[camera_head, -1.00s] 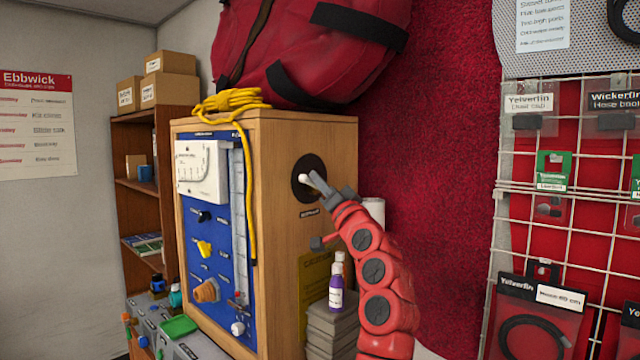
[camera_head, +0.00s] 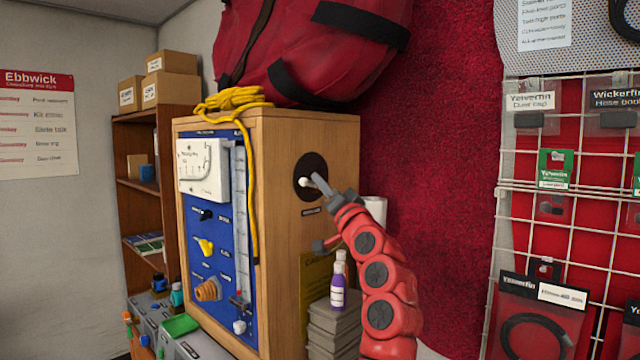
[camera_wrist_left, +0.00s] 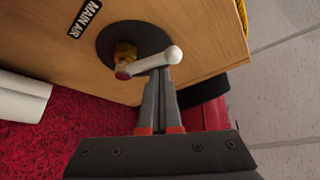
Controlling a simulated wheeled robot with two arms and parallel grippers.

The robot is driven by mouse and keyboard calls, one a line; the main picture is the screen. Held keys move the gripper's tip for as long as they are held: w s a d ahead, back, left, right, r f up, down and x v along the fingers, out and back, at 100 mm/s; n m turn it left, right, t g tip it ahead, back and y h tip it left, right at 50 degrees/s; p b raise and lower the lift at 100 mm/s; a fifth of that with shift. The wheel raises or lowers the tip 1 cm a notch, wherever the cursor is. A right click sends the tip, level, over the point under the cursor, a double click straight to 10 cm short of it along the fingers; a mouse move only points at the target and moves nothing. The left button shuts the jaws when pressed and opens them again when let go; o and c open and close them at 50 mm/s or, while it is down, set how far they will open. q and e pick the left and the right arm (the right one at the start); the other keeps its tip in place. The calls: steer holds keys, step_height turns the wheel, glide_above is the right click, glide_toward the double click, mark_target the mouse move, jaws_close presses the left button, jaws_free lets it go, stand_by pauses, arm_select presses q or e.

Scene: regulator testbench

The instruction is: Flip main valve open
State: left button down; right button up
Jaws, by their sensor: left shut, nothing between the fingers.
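The main valve is on the right side of the wooden cabinet. In the head view it is a round black plate (camera_head: 309,165) with a white lever tip (camera_head: 304,182). In the left wrist view the white lever (camera_wrist_left: 157,60) lies across the black plate (camera_wrist_left: 112,38), pivoting at a brass fitting (camera_wrist_left: 125,52) beside a "MAIN AIR" label (camera_wrist_left: 84,17). My left gripper (camera_head: 317,180) is at the lever. In the wrist view its shut fingers (camera_wrist_left: 160,76) are empty, their tips right at the lever; I cannot tell whether they touch. My right gripper is not in view.
The wooden cabinet (camera_head: 278,235) has a blue front panel (camera_head: 213,282) with knobs. A yellow hose (camera_head: 252,190) hangs over its corner. A red bag (camera_head: 300,50) lies on top.

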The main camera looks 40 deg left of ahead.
arm_select(q)
steer(key=b+v, duration=0.1)
steer(key=v, duration=1.6)
